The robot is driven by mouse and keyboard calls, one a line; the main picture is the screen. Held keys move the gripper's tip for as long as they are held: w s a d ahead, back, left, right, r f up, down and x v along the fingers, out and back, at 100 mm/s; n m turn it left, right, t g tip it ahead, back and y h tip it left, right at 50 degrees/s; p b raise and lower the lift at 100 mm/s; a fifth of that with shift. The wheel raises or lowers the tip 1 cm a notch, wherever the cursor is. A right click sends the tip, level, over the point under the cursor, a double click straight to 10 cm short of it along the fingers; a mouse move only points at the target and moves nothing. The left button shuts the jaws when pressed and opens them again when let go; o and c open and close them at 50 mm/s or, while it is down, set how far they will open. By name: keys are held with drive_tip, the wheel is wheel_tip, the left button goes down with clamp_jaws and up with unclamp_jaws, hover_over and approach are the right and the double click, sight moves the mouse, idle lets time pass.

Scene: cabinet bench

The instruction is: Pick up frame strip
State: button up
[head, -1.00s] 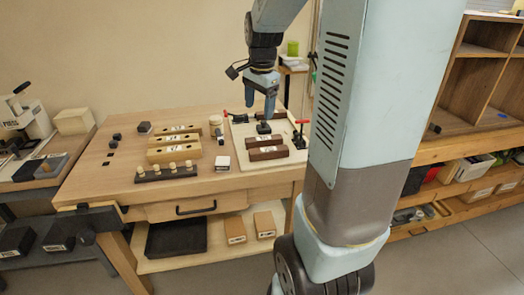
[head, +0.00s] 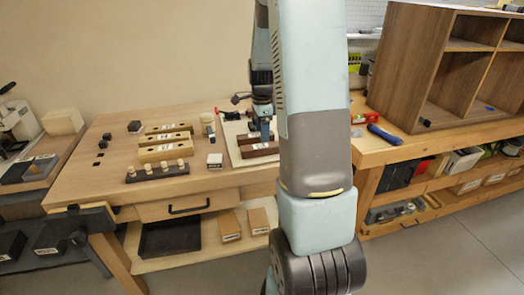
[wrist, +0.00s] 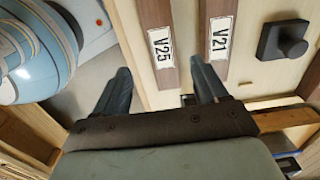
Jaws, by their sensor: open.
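Two dark brown strips lie side by side on the pale board, labelled V25 (wrist: 155,13) and V21 (wrist: 219,10) in the wrist view. In the head view the brown strips (head: 258,151) are partly hidden by my arm. I cannot tell which strip is the one named in the task. My gripper (wrist: 160,88) is open and empty. Its fingers are near the label ends of the brown strips, apart from them as far as I can see. It also shows in the head view (head: 264,127).
A dark knobbed block (wrist: 283,40) sits on the pale board beside V21. A dark rack with pale pegs (head: 158,172) and a small white-topped block (head: 215,161) stand on the bench. A wooden shelf unit (head: 425,60) stands at the right.

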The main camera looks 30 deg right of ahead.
sight(261, 146)
drive_tip(key=shift+w+a+f, duration=0.1)
drive_tip(key=shift+f, duration=1.8)
drive_tip(key=shift+w+f, duration=0.1)
drive_tip(key=shift+f, duration=1.75)
drive_tip(key=c, duration=1.1)
drive_tip(key=shift+r, duration=0.1)
